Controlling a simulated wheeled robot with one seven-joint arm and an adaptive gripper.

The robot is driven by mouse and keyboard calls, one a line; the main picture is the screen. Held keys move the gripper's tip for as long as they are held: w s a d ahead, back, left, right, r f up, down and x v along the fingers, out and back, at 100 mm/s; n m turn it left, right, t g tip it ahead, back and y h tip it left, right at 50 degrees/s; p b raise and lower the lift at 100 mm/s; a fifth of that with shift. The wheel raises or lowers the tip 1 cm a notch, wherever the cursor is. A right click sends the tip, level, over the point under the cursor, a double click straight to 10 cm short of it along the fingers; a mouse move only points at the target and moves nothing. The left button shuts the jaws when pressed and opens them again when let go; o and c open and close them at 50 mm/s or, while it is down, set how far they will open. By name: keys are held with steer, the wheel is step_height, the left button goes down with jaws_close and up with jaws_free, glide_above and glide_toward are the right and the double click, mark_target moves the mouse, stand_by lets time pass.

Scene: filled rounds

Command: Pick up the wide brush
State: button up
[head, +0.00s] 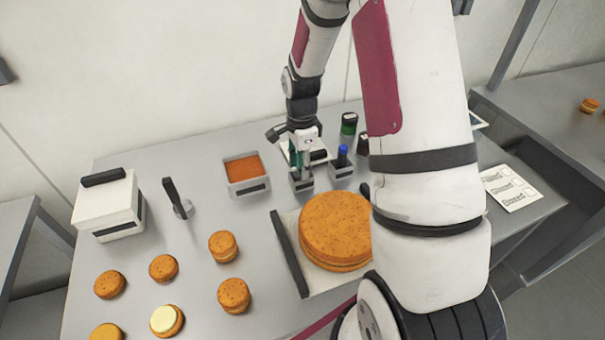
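My gripper (301,152) reaches down at the back middle of the grey table, over a small grey holder (301,183). A thin green upright piece (293,157) shows at the gripper's fingers, above that holder; it may be the handle of the wide brush. The brush's bristles are not visible. A blue-topped dark handle (342,155) stands in a second small holder (341,171) just to the right. The fingers are too small and partly hidden to tell whether they are open or closed on the green piece.
A tray of orange-brown filling (247,187) sits left of the holders. A large round cake (335,228) on a board is in front. Dark-capped jars (349,124) stand behind right. A black-handled tool (175,195), a white box (108,208) and several small rounds (222,246) are left.

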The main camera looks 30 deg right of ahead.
jaws_close()
stand_by(0.3)
step_height(320, 180, up, 10)
steer(key=shift+b, duration=0.65)
